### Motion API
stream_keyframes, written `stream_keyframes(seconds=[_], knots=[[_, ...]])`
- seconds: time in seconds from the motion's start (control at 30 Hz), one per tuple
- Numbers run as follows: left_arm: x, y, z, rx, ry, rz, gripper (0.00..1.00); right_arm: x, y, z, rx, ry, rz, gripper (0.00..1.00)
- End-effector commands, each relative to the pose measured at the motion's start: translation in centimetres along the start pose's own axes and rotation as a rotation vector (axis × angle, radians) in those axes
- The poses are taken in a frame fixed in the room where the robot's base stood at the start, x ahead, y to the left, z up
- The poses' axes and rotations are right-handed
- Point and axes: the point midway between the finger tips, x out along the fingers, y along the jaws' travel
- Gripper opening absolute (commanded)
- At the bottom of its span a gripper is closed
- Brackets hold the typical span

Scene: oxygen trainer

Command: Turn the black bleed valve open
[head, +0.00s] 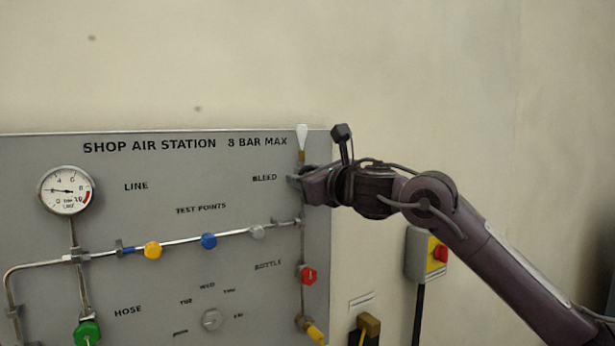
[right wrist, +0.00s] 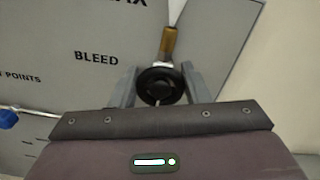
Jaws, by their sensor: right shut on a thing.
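The black bleed valve (right wrist: 160,85) is a round black knob beside the word BLEED, with a brass fitting (right wrist: 169,42) and a white cone above it. In the right wrist view it sits between the two grey fingers of my right gripper (right wrist: 160,88), which is shut on it. In the head view my right gripper (head: 298,181) reaches in from the right at the panel's upper right edge and hides the knob. How far the knob is turned cannot be told. My left gripper is not in view.
The grey panel (head: 130,210) carries a gauge (head: 66,190), a green knob (head: 87,332), a red knob (head: 307,275), a yellow-handled fitting (head: 314,332) and coloured test points on a pipe. A grey box with a red knob (head: 440,253) is on the wall under my right arm.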

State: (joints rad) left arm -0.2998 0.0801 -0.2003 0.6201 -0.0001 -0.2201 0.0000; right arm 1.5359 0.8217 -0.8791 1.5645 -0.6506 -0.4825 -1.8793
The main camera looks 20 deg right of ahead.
Motion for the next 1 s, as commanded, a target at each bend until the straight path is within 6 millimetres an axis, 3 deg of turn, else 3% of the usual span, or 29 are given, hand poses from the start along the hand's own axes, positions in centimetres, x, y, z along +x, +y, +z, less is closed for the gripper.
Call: stream_keyframes(seconds=[0.17, 0.2, 0.33, 0.67, 1.0], knots=[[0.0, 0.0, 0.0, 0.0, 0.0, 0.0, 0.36, 0.1, 0.1, -0.3, -0.005, 0.007, 0.002, 0.19], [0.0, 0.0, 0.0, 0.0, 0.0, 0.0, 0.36, 0.1, 0.1, -0.3, -0.005, 0.007, 0.002, 0.46], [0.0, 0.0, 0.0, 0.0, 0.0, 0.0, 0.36, 0.1, 0.1, -0.2, -0.003, 0.005, 0.001, 0.63], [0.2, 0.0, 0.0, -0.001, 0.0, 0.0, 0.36, -0.3, 0.0, -0.1, -0.001, 0.001, 0.001, 0.64], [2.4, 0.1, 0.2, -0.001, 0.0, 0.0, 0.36, -5.5, 0.0, -0.4, -0.004, 0.0, -0.001, 0.64]])
